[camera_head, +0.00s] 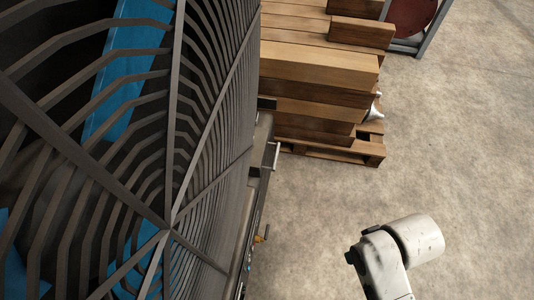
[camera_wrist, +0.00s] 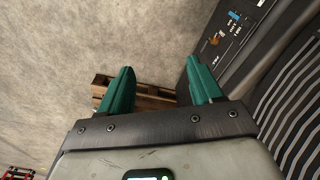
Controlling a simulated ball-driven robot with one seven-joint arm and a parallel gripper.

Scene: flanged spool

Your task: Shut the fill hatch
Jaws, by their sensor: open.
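My gripper (camera_wrist: 161,65) shows in the wrist view with its two green fingers spread apart and nothing between them. A dark machine with a curved slatted guard (camera_head: 172,222) fills the left of the head view. A pale metal handle (camera_head: 275,155) sticks out from its side. I cannot make out which part is the fill hatch, or whether it is open. In the wrist view, a dark panel (camera_wrist: 225,45) of the machine with a blue display and an orange part lies to the right of the fingers, apart from them. My gripper is outside the head view.
Wooden beams (camera_head: 318,75) are stacked on a pallet (camera_head: 325,148) beyond the machine. A metal frame with a dark red round part (camera_head: 413,15) stands at the top right. Bare concrete floor (camera_head: 460,150) lies to the right. Blue pieces (camera_head: 125,65) show behind the guard.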

